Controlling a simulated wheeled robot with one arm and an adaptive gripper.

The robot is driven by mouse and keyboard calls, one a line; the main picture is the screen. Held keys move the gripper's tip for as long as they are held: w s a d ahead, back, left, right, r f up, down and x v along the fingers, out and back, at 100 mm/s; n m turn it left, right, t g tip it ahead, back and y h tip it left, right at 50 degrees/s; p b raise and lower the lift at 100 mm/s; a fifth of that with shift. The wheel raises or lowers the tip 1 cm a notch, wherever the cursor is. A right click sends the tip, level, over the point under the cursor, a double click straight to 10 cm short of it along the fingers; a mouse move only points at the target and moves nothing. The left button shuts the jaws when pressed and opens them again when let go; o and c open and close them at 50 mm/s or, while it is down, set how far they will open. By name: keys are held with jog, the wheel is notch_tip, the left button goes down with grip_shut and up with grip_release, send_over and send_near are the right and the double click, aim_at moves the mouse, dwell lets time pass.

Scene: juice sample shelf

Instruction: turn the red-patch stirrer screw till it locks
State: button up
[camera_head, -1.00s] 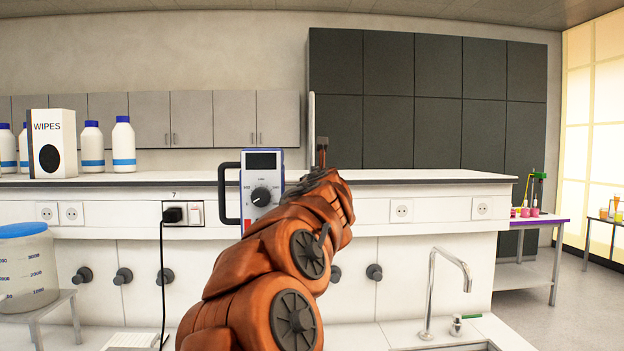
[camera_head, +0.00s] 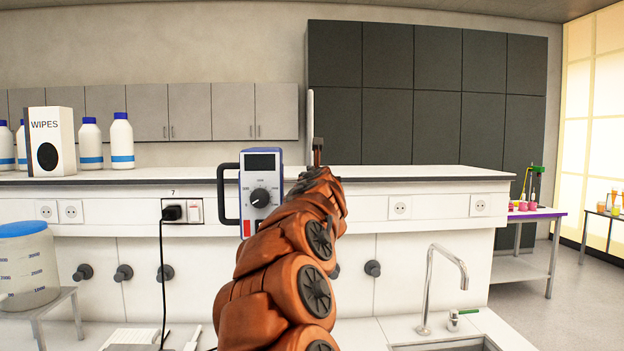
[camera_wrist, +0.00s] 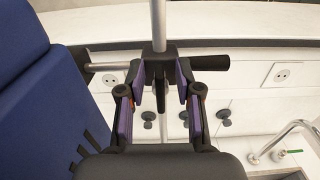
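The stirrer (camera_head: 261,190) is a blue-edged box with a display and dial, hanging at the bench's raised ledge. A red patch (camera_head: 246,228) shows at its lower left front. In the wrist view its blue housing (camera_wrist: 45,90) fills the left side. A dark clamp (camera_wrist: 160,58) sits on an upright metal rod, with a dark narrow screw part (camera_wrist: 160,92) pointing toward me. My gripper (camera_wrist: 161,82) is open, its purple-padded fingers on either side of this part, with gaps visible. In the head view my arm hides the gripper and clamp.
A black handle (camera_wrist: 210,62) juts right from the clamp. A sink tap (camera_head: 440,285) stands at the lower right. A wipes box (camera_head: 50,142) and white bottles stand on the ledge at left. A black cable hangs from the socket (camera_head: 182,212).

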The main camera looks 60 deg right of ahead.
grip_shut()
dwell(0.3)
jog(key=m+p, duration=0.1)
jog(key=m, duration=0.1)
jog(key=shift+s+r+m, duration=0.1)
jog(key=shift+r+m, duration=0.05)
jog(key=shift+m, duration=0.25)
jog(key=m, duration=0.5)
jog(key=f+m+p, duration=0.1)
jog(key=m, duration=0.8)
jog(key=shift+s+d+f+m+p, duration=0.3)
jog(key=shift+s+d+m+p, duration=0.1)
jog(key=shift+m, duration=0.3)
